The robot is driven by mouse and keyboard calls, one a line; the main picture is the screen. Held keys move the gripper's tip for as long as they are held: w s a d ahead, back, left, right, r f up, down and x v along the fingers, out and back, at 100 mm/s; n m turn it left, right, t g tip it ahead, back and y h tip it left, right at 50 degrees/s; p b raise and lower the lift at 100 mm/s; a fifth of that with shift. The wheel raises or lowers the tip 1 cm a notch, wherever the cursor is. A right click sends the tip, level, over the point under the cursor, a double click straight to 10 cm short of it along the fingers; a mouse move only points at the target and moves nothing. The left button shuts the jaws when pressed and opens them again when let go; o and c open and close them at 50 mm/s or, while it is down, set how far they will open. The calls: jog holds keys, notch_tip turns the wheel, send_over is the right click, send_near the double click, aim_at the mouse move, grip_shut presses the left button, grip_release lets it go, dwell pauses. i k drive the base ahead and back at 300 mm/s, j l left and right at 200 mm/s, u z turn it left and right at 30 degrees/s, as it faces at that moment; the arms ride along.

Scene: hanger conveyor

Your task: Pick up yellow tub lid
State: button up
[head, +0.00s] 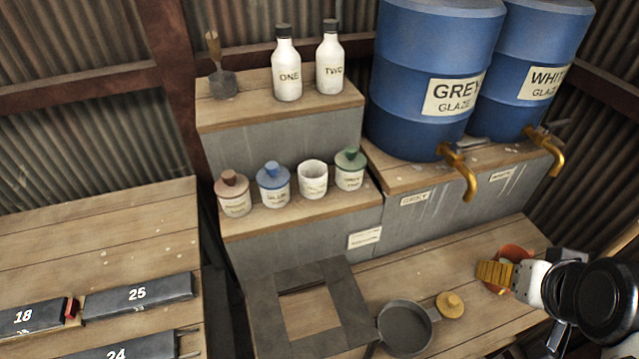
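The yellow tub lid (451,304), round with a small knob on top, lies knob up on the wooden bench, right of a grey pan. An open white tub (313,179) without a lid stands on the lower step, between the blue-lidded and green-lidded tubs. My gripper (496,273) is at the right, above the bench, up and to the right of the yellow lid and apart from it. Its ribbed yellow end overlaps an orange-red round thing (518,253) in the picture. Its fingers are too unclear to tell open from shut.
The pan (405,327) and a grey square frame (308,310) lie left of the lid. Tubs with red (232,193), blue (273,184) and green (350,168) lids stand behind. Brass taps (460,172) jut from blue barrels (430,75). Bench behind the lid is bare.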

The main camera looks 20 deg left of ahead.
aim_at(450, 306)
jog(key=k+j, duration=0.15)
jog(key=j, duration=0.2)
jog(key=k+j+u, duration=0.15)
jog(key=j, duration=0.2)
jog(key=k+j, duration=0.1)
jog(key=j, duration=0.3)
jog(key=u, duration=0.05)
